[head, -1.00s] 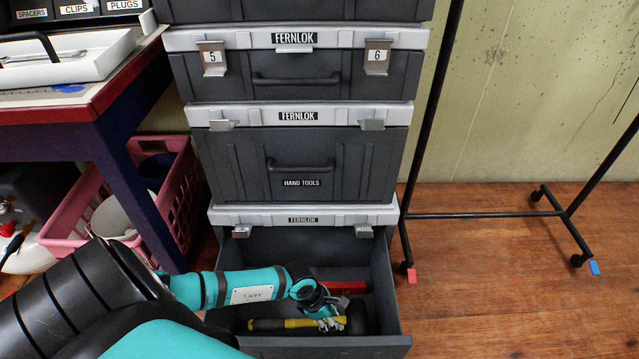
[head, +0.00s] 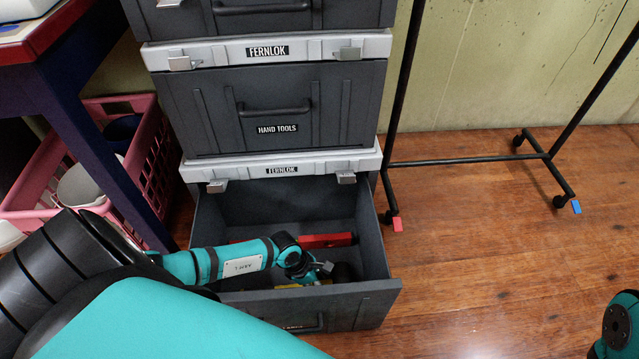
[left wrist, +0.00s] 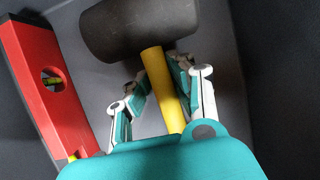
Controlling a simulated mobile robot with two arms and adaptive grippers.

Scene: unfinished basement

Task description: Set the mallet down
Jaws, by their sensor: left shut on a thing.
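The mallet has a black head and a yellow handle. In the left wrist view, its head (left wrist: 135,25) lies across the top and its handle (left wrist: 158,80) runs down between my left fingers. My left gripper (head: 322,270) is shut on the handle, inside the open bottom drawer (head: 375,235). In the head view the mallet's head (head: 345,272) shows just beyond the gripper. My arm and the drawer's front wall hide most of the handle. I cannot tell whether the mallet touches the drawer floor. My right gripper is out of view.
A red spirit level (head: 327,240) lies in the drawer behind the gripper; it also shows beside the mallet in the left wrist view (left wrist: 45,90). The hand tools drawer (head: 277,105) above is shut. A pink basket (head: 150,150) stands left, a black rack (head: 470,160) right.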

